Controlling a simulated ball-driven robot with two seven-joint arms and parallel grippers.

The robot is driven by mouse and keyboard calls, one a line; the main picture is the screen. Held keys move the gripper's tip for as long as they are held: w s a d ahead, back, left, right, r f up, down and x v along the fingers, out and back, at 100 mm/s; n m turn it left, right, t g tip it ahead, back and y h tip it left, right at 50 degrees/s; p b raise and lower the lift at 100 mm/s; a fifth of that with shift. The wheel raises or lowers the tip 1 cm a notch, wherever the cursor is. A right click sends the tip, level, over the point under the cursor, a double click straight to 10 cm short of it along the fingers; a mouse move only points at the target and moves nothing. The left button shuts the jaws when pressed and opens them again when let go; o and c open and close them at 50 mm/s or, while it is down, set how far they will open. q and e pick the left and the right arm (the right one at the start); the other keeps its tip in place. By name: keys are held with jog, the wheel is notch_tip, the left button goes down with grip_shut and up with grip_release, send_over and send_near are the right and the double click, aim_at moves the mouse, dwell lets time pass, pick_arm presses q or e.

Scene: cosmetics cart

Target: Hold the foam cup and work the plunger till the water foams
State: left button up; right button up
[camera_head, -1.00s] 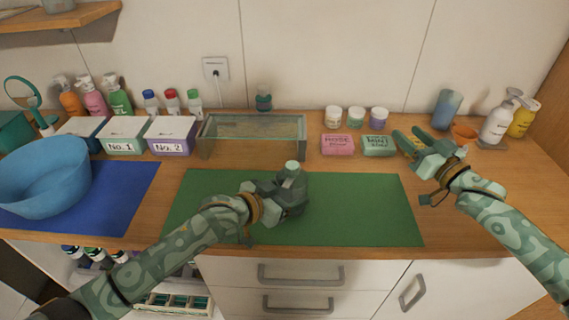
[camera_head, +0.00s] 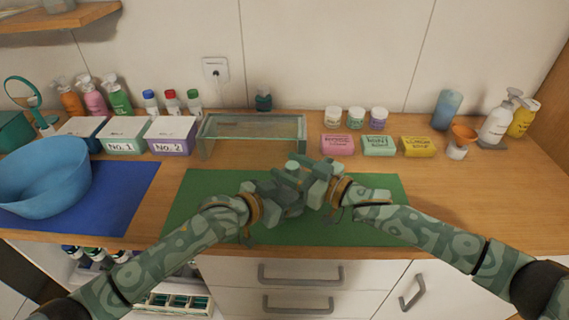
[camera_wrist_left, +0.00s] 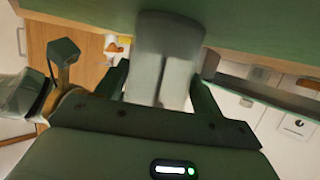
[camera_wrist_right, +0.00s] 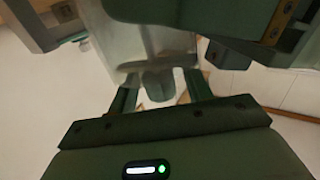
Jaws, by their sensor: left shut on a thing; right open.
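The foam cup (camera_wrist_left: 172,45) is a grey, translucent cylinder in the left wrist view. My left gripper (camera_head: 283,192) is shut on it above the green mat (camera_head: 385,230). In the head view the grippers mostly hide the cup; a pale green knob, apparently the plunger top (camera_head: 292,166), shows between them. My right gripper (camera_head: 308,178) is open, close beside the left gripper and the cup's upper part. In the right wrist view the cup (camera_wrist_right: 155,42) stands just ahead of the open fingers. I cannot tell whether they touch it, and no water or foam can be made out.
A glass tank (camera_head: 207,145) stands behind the mat. Pink, green and yellow soap bars (camera_head: 418,147) lie back right, with an orange funnel (camera_head: 464,133) and pump bottles (camera_head: 496,125) beyond. A blue basin (camera_head: 40,185) is at left.

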jog(key=shift+x, duration=0.9)
grip_shut()
notch_tip(320, 180, up, 5)
jog(key=shift+r, duration=0.2)
grip_release()
jog(key=v, duration=1.2)
